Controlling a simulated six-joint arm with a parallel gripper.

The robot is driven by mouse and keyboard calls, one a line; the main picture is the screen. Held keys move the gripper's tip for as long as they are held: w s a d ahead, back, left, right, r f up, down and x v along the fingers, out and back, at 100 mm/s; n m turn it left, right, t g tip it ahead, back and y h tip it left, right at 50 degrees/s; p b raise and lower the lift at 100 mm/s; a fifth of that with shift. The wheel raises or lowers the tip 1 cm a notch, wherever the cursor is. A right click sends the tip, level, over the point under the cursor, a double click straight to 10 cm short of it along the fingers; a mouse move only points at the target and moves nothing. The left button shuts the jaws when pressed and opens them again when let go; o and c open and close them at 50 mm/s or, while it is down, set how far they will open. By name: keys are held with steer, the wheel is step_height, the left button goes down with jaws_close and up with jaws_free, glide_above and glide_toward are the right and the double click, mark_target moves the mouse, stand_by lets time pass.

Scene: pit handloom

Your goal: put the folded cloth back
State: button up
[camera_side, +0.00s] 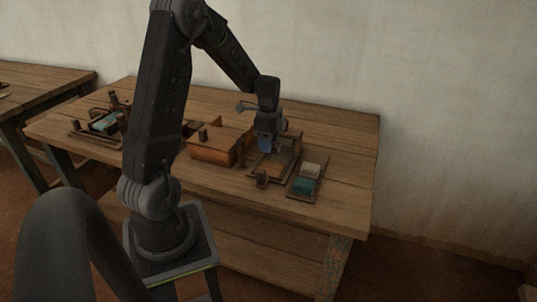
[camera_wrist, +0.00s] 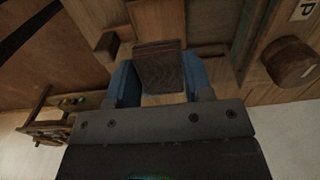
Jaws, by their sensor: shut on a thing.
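My gripper (camera_side: 268,147) is over the right part of the table, above a shallow wooden frame (camera_side: 262,171). In the wrist view its blue fingers (camera_wrist: 160,80) are shut on a dark brown block (camera_wrist: 160,62) with a wood-like grain. I cannot tell whether this is a cloth. In the side view, a pale folded cloth (camera_side: 311,170) and a teal folded cloth (camera_side: 302,186) lie on a small wooden tray (camera_side: 317,188) to the right of my gripper. What my fingers hold is too small to make out in the side view.
A wooden rack (camera_side: 90,126) with pale green material is at the far left. The wrist view shows a round wooden knob (camera_wrist: 290,62) at right. The table's right end (camera_side: 345,170) is bare.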

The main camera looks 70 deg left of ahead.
steer(key=shift+w+a+r, duration=0.1)
steer(key=shift+w+r, duration=0.15)
steer(key=shift+r, duration=0.25)
steer(key=shift+w+r, duration=0.2)
steer(key=shift+r, duration=0.25)
steer(key=w+m, duration=0.1)
steer(key=w, duration=0.3)
steer(key=m, duration=0.3)
glide_above(314, 159)
steer(key=shift+m, duration=0.3)
step_height(314, 159, down, 10)
steer(key=shift+a+f, duration=0.1)
steer(key=shift+f, duration=0.15)
steer(key=shift+f, duration=0.1)
steer(key=o, duration=1)
